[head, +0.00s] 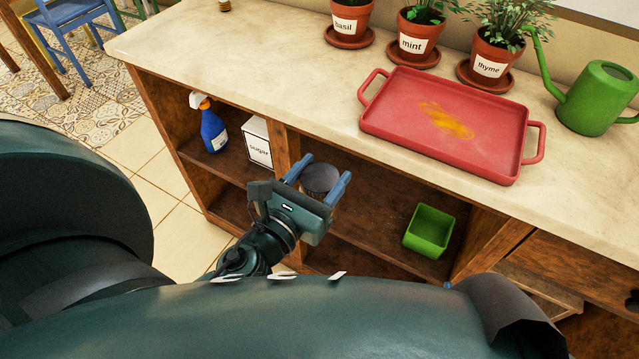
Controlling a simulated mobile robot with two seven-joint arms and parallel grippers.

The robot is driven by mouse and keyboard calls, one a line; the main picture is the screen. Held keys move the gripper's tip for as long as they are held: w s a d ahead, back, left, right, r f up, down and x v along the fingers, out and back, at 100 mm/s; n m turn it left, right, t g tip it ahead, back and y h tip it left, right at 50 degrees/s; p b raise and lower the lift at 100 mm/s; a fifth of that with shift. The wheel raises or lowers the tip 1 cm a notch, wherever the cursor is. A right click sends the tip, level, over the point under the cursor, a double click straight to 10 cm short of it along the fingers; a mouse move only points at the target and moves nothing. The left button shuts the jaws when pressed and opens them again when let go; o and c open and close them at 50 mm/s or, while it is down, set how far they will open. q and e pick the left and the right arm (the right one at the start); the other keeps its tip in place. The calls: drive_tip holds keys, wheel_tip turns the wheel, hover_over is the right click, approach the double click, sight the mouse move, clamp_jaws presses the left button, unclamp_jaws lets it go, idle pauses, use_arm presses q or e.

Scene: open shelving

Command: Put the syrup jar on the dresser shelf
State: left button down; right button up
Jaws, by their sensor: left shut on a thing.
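My left gripper (320,180) is at the opening of the dresser's middle shelf compartment. Its two blue fingers are closed on either side of a jar (320,178) with a dark round lid. The jar's body is mostly hidden behind the gripper, so I cannot read a label or tell whether its base touches the shelf. The dresser shelf (375,240) is brown wood under a pale countertop. My right gripper is not in view.
A green square bin (430,232) stands on the shelf to the right. A blue spray bottle (212,128) and a sugar box (257,142) stand in the left compartment. On the countertop are a red tray (385,125), potted herbs (413,42) and a green watering can (597,98).

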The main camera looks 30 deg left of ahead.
use_arm(q)
wheel_tip(320, 180, down, 16)
drive_tip(key=s+d+m+h+b, duration=0.1)
drive_tip(key=b, duration=1.2)
drive_tip(key=w+p, duration=0.1)
drive_tip(key=w, duration=1.8)
drive_tip(key=shift+h, duration=0.3)
drive_tip(key=f+b, duration=0.1)
drive_tip(key=f, duration=0.1)
drive_tip(key=f+b, duration=0.2)
drive_tip(key=f, duration=0.1)
drive_tip(key=d+f+b, duration=0.1)
drive_tip(key=f+b, duration=0.1)
drive_tip(key=shift+w+f, duration=0.15)
drive_tip(key=shift+w, duration=0.2)
drive_tip(key=shift+f, duration=0.1)
drive_tip(key=c, duration=0.5)
unclamp_jaws()
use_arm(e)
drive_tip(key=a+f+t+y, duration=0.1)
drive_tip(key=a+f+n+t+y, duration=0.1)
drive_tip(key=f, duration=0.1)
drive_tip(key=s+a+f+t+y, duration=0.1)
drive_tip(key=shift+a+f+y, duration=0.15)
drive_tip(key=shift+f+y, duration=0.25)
